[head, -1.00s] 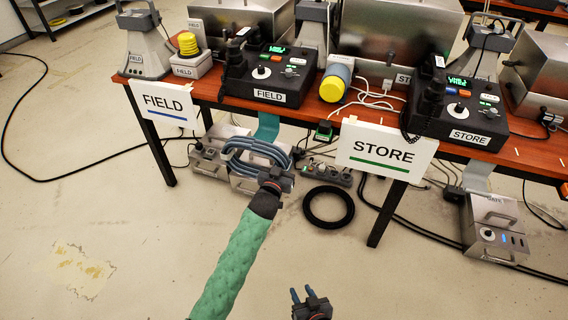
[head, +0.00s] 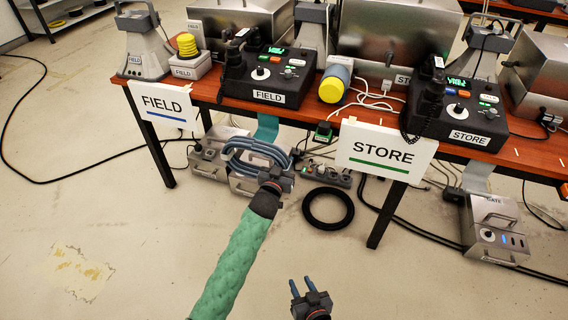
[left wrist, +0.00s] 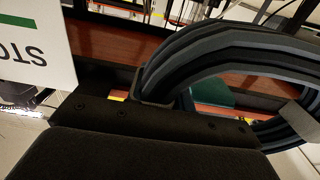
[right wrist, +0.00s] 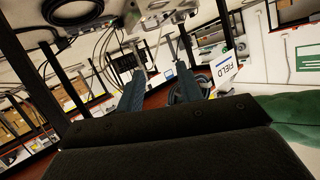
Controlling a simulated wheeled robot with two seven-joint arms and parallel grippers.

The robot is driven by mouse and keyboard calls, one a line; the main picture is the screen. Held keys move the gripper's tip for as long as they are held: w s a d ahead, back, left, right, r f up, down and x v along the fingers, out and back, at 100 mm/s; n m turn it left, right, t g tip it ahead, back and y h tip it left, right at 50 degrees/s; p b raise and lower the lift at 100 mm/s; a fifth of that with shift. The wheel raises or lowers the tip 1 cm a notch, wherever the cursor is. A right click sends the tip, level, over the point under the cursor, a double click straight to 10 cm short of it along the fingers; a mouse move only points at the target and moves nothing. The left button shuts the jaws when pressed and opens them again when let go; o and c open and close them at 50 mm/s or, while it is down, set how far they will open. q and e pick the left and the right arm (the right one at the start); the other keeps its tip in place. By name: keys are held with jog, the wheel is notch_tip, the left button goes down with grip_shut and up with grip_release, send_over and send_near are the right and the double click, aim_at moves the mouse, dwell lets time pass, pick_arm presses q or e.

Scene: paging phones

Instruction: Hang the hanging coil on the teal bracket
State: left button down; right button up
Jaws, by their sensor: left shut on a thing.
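The coil (head: 247,150), a bundle of blue-grey loops, is held below the FIELD side of the table, in front of the metal boxes. My left gripper (head: 274,182) is shut on its lower right part. In the left wrist view the coil's thick strands (left wrist: 230,48) arch up from behind the gripper, with a grey band around them. A teal piece (head: 267,127), likely the bracket, hangs under the table edge just above the coil; its lower part is hidden. Teal also shows behind the strands in the left wrist view (left wrist: 211,92). My right gripper (head: 301,286) is open and empty, low in front.
The FIELD sign (head: 163,104) and STORE sign (head: 385,151) hang at the table's front edge. A black ring (head: 328,207) lies on the floor. Metal boxes, a power strip (head: 327,173) and cables lie below the table.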

pick_arm(q)
jog(key=shift+w+d, duration=0.1)
jog(key=shift+w, duration=0.3)
jog(key=shift+w+b, duration=0.1)
jog(key=shift+b, duration=0.2)
pick_arm(e)
notch_tip(320, 180, up, 7)
jog(key=w+t, duration=0.2)
jog(key=shift+w+a, duration=0.15)
jog(key=shift+w, duration=0.25)
pick_arm(q)
jog(key=shift+w+d, duration=0.1)
jog(key=shift+w+d+b, duration=0.15)
jog(key=shift+w+b, duration=0.25)
jog(key=shift+w, duration=0.15)
jog(key=shift+w+d, duration=0.1)
jog(key=shift+w, duration=0.1)
jog(key=shift+b+x, duration=0.6)
jog(key=shift+x, duration=0.15)
pick_arm(e)
notch_tip(320, 180, up, 22)
jog(key=d+t+y, duration=0.1)
jog(key=t+y, duration=0.1)
jog(key=t, duration=0.6)
jog(key=shift+w+f, duration=0.2)
jog(key=shift+w, duration=0.1)
dwell(1.1)
